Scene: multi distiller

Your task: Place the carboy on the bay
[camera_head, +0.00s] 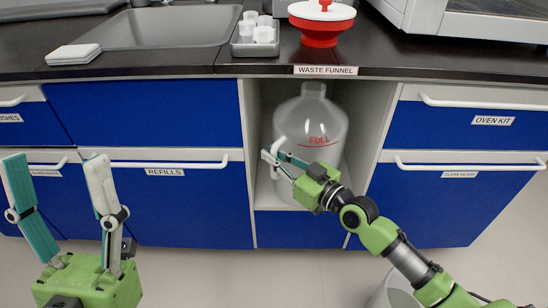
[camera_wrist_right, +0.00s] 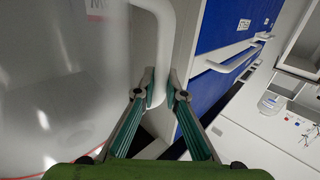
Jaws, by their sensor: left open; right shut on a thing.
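The carboy (camera_head: 320,120) is a large clear jug with a red "FULL" line. It stands upright in the open bay (camera_head: 254,130) under the counter. My right gripper (camera_head: 277,155) is in front of it, shut on its pale handle. In the right wrist view, the fingers (camera_wrist_right: 160,88) close around the lower part of the white handle (camera_wrist_right: 163,25), with the carboy's clear wall (camera_wrist_right: 65,90) to the left. My left gripper (camera_head: 58,165) is open and empty in front of the blue cabinets at left. The carboy's lower front is partly hidden by my right gripper.
The dark counter carries a sink (camera_head: 165,28), a tray of white cups (camera_head: 255,42), and a red and white waste funnel (camera_head: 321,20) above the bay. Blue drawers with white bar handles flank the bay. A pale bin (camera_head: 392,295) stands on the floor beneath my right arm.

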